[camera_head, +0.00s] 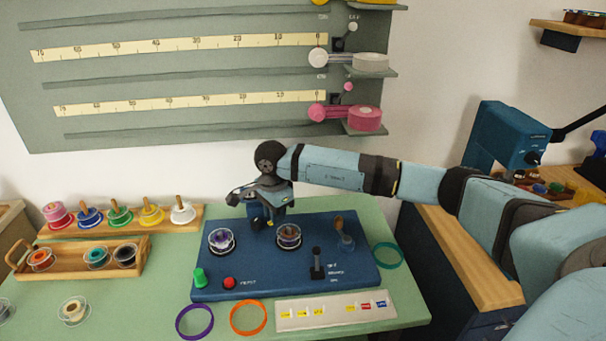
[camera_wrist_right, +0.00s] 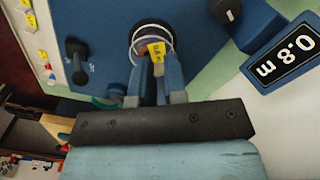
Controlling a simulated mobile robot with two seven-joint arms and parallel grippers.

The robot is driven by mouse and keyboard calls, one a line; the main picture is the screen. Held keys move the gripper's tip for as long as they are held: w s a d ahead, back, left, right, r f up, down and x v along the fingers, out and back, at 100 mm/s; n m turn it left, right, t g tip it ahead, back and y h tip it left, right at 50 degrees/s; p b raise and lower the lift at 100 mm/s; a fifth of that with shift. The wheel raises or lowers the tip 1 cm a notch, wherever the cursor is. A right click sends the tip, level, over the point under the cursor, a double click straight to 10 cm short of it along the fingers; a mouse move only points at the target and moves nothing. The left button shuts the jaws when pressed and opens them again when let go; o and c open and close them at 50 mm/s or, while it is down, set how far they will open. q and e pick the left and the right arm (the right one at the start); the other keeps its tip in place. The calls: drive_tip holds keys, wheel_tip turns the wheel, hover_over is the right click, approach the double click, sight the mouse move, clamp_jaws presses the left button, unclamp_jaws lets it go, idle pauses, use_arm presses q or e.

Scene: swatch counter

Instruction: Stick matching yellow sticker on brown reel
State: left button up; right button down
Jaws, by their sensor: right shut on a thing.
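The brown reel (camera_head: 289,238) sits on the blue machine board, right of my right gripper's fingers in the head view. It also shows in the right wrist view (camera_wrist_right: 142,38), partly hidden by the sticker. My right gripper (camera_head: 270,222) is shut on a small yellow sticker (camera_wrist_right: 156,51) with dark print, held at the fingertips. The sticker overlaps the reel in the wrist view; I cannot tell whether they touch. The white sticker sheet (camera_head: 340,318) lies at the front with yellow, red and blue labels. My left gripper is not in view.
The blue board (camera_head: 260,270) also carries another reel (camera_head: 221,240), a green knob (camera_head: 200,277), a red button (camera_head: 229,283) and a black lever (camera_head: 317,262). Purple (camera_head: 195,321), orange (camera_head: 248,317) and teal (camera_head: 388,255) rings lie around it. A wooden tray (camera_head: 80,272) with reels stands left.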

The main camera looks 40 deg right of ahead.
sight(289, 236)
drive_tip(key=s+d+m+p, duration=0.1)
drive_tip(key=s+d+r+m+p, duration=0.1)
drive_tip(key=d+m+p, duration=0.1)
drive_tip(key=s+d+r+m+p, duration=0.1)
drive_tip(key=d+m, duration=0.1)
drive_tip(key=shift+p, duration=0.3)
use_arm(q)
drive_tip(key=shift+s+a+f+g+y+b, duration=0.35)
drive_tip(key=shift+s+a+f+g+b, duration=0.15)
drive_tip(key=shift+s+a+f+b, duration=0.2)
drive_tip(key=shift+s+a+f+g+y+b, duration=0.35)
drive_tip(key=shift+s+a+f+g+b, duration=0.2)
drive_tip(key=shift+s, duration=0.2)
use_arm(e)
drive_tip(key=shift+m, duration=0.8)
drive_tip(key=shift+s+d+f, duration=0.1)
drive_tip(key=shift+d+f, duration=0.1)
drive_tip(key=shift+f, duration=0.75)
drive_tip(key=shift+s+d+f, duration=0.1)
drive_tip(key=shift+d+f, duration=0.05)
drive_tip(key=shift+f, duration=0.85)
drive_tip(key=shift+s+d+f, duration=0.1)
drive_tip(key=shift+d+f, duration=0.1)
drive_tip(key=shift+f, duration=0.75)
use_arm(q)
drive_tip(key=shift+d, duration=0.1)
